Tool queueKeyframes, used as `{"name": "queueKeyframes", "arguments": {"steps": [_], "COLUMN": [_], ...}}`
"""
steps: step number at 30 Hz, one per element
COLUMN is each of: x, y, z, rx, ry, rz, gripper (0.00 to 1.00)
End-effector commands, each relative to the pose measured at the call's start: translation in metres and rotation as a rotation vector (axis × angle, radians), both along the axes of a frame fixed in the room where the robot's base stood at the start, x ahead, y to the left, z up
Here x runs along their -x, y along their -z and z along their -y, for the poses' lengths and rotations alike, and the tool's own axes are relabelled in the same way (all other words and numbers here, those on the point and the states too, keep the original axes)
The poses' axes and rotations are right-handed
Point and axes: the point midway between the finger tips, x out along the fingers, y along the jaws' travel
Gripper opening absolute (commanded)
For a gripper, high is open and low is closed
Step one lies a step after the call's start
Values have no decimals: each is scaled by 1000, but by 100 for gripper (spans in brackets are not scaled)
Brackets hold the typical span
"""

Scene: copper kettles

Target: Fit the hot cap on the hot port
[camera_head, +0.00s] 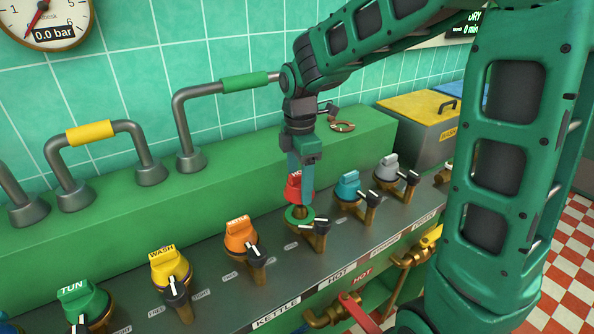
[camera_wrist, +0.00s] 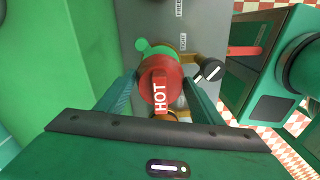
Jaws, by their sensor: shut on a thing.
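The red hot cap (camera_head: 296,189), marked HOT, is between the fingers of my gripper (camera_head: 299,177), which is shut on it. In the wrist view the cap (camera_wrist: 160,82) shows its white HOT lettering, with a finger on each side. The hot port (camera_head: 300,217), with a green ring and a black lever (camera_head: 321,227), is directly below the cap in the head view. A dark brown part shows between cap and ring. I cannot tell whether the cap touches the port. In the wrist view the cap hides most of the port, and some green shows past its edge.
Capped ports stand on both sides: an orange cap (camera_head: 240,234) and yellow WASH cap (camera_head: 169,265) to the left, a blue cap (camera_head: 347,186) and grey cap (camera_head: 386,168) to the right. Green ledge (camera_head: 222,200) lies behind.

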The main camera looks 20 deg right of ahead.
Motion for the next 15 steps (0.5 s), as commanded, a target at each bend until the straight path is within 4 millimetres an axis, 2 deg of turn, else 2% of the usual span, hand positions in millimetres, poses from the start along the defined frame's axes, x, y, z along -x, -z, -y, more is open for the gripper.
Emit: {"name": "queueKeyframes", "arguments": {"steps": [9,15], "x": [0,1], "y": [40,54], "z": [2,3], "rx": [1,1], "ry": [4,4], "rz": [-1,0], "gripper": [41,41]}}
